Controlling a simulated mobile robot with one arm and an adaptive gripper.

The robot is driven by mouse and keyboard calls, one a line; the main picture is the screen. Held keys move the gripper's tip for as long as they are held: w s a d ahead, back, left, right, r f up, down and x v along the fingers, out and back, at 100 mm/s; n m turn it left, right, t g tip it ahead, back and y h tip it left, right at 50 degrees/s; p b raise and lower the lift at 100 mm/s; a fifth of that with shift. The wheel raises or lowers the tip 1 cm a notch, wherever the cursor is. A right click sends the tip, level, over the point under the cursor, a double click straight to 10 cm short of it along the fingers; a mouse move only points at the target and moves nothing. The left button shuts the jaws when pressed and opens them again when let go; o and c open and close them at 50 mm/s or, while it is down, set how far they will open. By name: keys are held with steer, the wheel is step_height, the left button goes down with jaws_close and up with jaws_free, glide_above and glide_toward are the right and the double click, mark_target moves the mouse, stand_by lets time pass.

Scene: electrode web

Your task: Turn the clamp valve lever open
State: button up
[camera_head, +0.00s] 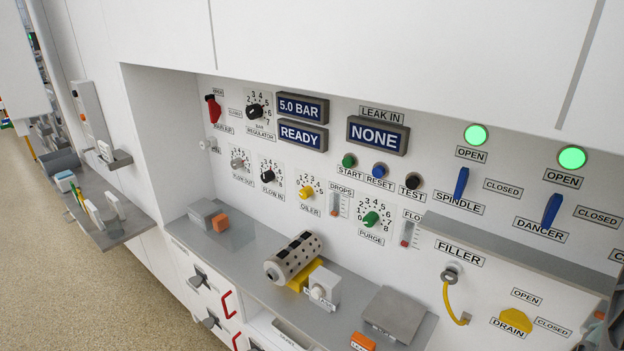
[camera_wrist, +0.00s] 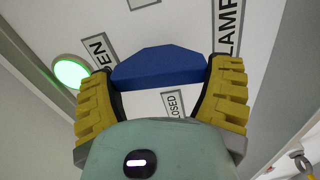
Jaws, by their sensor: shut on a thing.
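The blue clamp valve lever (camera_wrist: 160,68) shows in the wrist view, lying between the two yellow ribbed fingers of my gripper (camera_wrist: 163,78). The gripper is shut on it, with one finger at each end of the visible blue part. A partly hidden label ending in "EN" (camera_wrist: 104,54) lies to its left, beside a lit green lamp (camera_wrist: 71,72). Part of the CLAMP label (camera_wrist: 229,28) is at upper right. A partly covered CLOSED label (camera_wrist: 174,104) shows below the lever. In the head view the clamp lever and my gripper are not visible.
In the head view the blue spindle lever (camera_head: 461,183) and dancer lever (camera_head: 551,210) stand upright-tilted under lit green lamps. A grey shelf (camera_head: 520,258) juts out below them. The yellow drain handle (camera_head: 515,320) and filler hose (camera_head: 452,305) are lower down.

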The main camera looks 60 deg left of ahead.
steer(key=shift+f+n+b, duration=0.1)
steer(key=shift+n+b, duration=0.25)
steer(key=shift+n, duration=0.25)
steer(key=o, duration=1)
steer(key=shift+c, duration=0.2)
steer(key=shift+s+d, duration=0.2)
steer(key=shift+s, duration=0.15)
steer(key=v, duration=1.1)
steer(key=shift+s, duration=0.1)
